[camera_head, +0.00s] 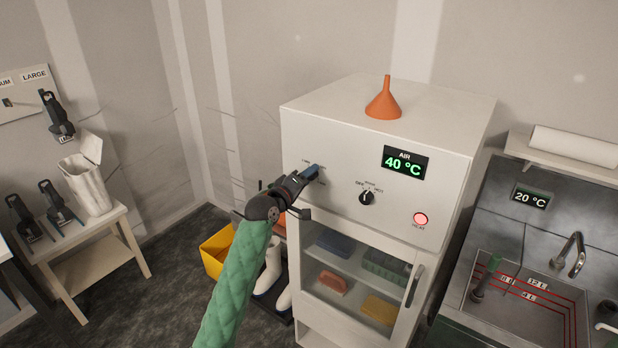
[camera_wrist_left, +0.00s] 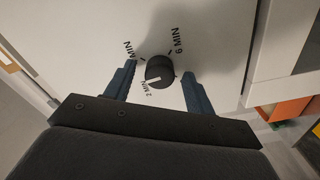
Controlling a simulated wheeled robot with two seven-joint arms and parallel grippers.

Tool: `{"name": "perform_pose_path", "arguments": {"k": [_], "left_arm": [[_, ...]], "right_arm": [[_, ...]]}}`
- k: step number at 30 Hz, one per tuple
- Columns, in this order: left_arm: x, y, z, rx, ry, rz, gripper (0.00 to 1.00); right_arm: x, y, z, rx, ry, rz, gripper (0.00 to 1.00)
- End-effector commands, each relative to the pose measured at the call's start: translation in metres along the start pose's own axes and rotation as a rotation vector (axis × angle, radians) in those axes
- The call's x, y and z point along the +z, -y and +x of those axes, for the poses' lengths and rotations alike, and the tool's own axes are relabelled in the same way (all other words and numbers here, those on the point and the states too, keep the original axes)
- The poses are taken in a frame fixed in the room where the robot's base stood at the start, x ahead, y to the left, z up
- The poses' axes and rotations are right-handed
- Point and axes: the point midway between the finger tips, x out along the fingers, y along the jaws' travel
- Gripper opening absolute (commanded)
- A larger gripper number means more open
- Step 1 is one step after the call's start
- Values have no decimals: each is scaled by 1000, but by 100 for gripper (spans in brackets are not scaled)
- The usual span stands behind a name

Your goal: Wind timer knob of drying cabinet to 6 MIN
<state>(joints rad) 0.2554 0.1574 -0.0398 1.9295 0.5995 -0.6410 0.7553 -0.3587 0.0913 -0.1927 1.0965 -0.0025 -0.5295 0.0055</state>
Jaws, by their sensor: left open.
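The white drying cabinet (camera_head: 345,140) stands at the centre of the head view. Its timer knob (camera_wrist_left: 160,70) is dark and round with a white pointer mark, which points toward the 2 MIN label (camera_wrist_left: 151,92) in the left wrist view. The 6 MIN label (camera_wrist_left: 178,41) is at the upper right of the knob there. My left gripper (camera_head: 312,178) is at the cabinet's front panel and hides the knob in the head view. In the wrist view my left gripper (camera_wrist_left: 159,72) is open, one finger on each side of the knob. Contact cannot be told. My right gripper is not in view.
Another selector knob (camera_head: 366,198), a 40 °C display (camera_head: 405,162) and a red lit button (camera_head: 420,219) are to the right on the panel. An orange funnel (camera_head: 384,103) stands on top. The glass door (camera_head: 355,275) with its handle is below.

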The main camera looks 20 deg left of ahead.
Motion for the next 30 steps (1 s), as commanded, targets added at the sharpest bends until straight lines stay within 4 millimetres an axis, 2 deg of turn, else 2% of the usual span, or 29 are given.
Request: {"name": "perform_pose_path", "arguments": {"k": [4,11,17,30], "left_arm": [[0,0,0,0,0,1,55],[0,0,0,0,0,2,9],[1,2,0,0,2,58,9],[1,2,0,-1,2,570,9]], "right_arm": [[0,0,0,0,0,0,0],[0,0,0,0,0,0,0],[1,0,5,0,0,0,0],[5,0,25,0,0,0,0]]}}
